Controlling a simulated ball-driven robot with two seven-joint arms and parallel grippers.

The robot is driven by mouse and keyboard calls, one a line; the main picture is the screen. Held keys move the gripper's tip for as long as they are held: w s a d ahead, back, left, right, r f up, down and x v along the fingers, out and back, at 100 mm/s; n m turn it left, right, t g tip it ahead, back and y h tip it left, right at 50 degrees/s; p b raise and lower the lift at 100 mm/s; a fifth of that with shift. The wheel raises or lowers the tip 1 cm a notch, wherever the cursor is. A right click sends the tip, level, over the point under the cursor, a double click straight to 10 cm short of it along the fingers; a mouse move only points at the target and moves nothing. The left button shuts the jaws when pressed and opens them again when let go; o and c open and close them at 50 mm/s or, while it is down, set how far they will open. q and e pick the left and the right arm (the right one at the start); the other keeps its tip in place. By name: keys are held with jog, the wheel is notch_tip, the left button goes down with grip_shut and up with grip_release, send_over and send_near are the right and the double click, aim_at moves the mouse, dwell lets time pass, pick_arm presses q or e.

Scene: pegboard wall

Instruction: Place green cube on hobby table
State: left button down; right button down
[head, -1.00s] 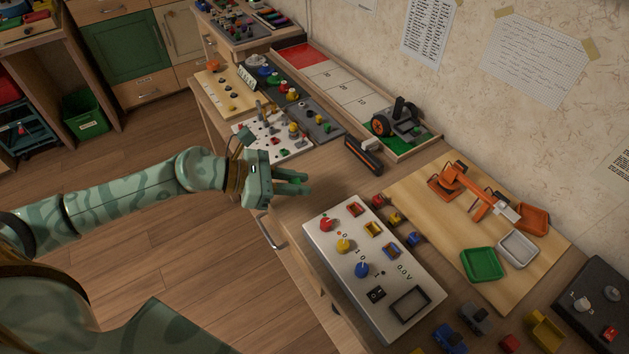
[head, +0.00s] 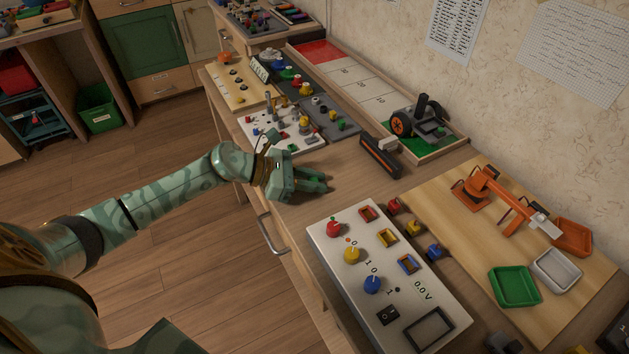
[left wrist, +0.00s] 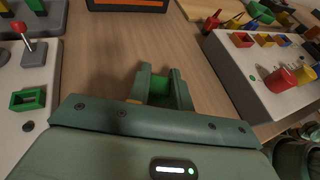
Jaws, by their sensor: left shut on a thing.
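My left gripper (head: 315,185) is shut on the green cube, low over the bare wood near the front edge of the hobby table (head: 345,183). In the left wrist view, the green cube (left wrist: 159,88) shows between the two green fingers, partly hidden by them. In the head view the fingers largely hide it. I cannot tell whether the cube touches the tabletop. My right gripper is not in view.
A white control panel (head: 345,275) with knobs stands to the right of the gripper. A white board with pegs (head: 275,135) lies behind it. A black and orange bar (head: 380,158) lies towards the wall. Bare wood is free between them.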

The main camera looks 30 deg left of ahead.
pick_arm(q)
jog(key=c, duration=1.3)
grip_release()
jog(key=shift+f, duration=0.1)
jog(key=shift+o, duration=0.2)
jog(key=shift+s+a+r, duration=0.1)
jog(key=shift+a+r, duration=0.05)
jog(key=shift+r, duration=0.1)
jog(key=p+v, duration=0.2)
jog(key=v, duration=0.9)
jog(key=shift+s+a, duration=0.2)
jog(key=shift+s, duration=0.1)
jog(key=shift+r, duration=0.1)
